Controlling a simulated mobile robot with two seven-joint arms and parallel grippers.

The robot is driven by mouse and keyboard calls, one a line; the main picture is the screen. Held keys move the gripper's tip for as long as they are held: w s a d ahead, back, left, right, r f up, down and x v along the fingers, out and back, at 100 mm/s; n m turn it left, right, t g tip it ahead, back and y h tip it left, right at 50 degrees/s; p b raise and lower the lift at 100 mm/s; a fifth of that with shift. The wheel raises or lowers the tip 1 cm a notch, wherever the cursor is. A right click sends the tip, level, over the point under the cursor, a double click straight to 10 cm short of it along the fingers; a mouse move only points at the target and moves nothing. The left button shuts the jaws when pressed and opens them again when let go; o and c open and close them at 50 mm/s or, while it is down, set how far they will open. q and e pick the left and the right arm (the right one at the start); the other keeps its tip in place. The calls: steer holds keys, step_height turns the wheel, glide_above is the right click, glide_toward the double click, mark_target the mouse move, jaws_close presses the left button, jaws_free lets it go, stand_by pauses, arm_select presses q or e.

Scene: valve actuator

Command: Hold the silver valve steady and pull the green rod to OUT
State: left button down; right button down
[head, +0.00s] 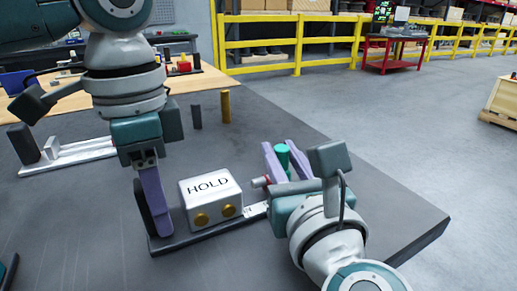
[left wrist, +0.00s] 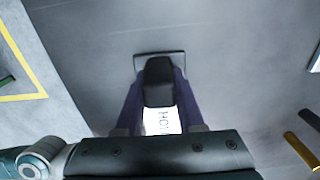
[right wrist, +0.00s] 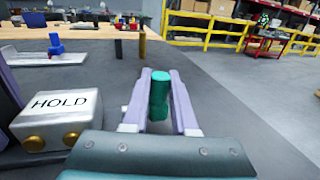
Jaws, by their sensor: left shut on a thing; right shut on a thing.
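The silver valve (head: 209,187), a box marked HOLD with two brass round fittings, sits on a dark base plate on the grey table. My left gripper (head: 153,208) is shut at its left end. The left wrist view shows the fingers on either side of a black block (left wrist: 158,80) beside the box. The green rod (head: 282,157) stands upright right of the valve. My right gripper (head: 279,150) is shut on it, and the rod's green top also shows between the fingers in the right wrist view (right wrist: 158,95). A scale by the box reads IN; the right gripper hides its far part.
A grey rail fixture (head: 75,152) stands at the left of the table. Dark and brass posts (head: 226,106) stand behind the valve. A wooden bench (head: 187,82) is farther back. The right table edge is close to my right arm.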

arm_select(q)
steer(key=shift+a, duration=0.1)
arm_select(e)
steer(key=shift+w+d, duration=0.1)
steer(key=shift+d, duration=0.2)
steer(key=c, duration=0.7)
jaws_free()
steer(key=shift+a, duration=0.1)
steer(key=s, duration=0.4)
steer(key=s+d, duration=0.1)
steer(key=s, duration=0.3)
steer(key=s+d, duration=0.1)
steer(key=s, duration=0.3)
steer(key=shift+d, duration=0.15)
steer(key=shift+w, duration=0.1)
arm_select(q)
steer(key=shift+c, duration=2.2)
jaws_free()
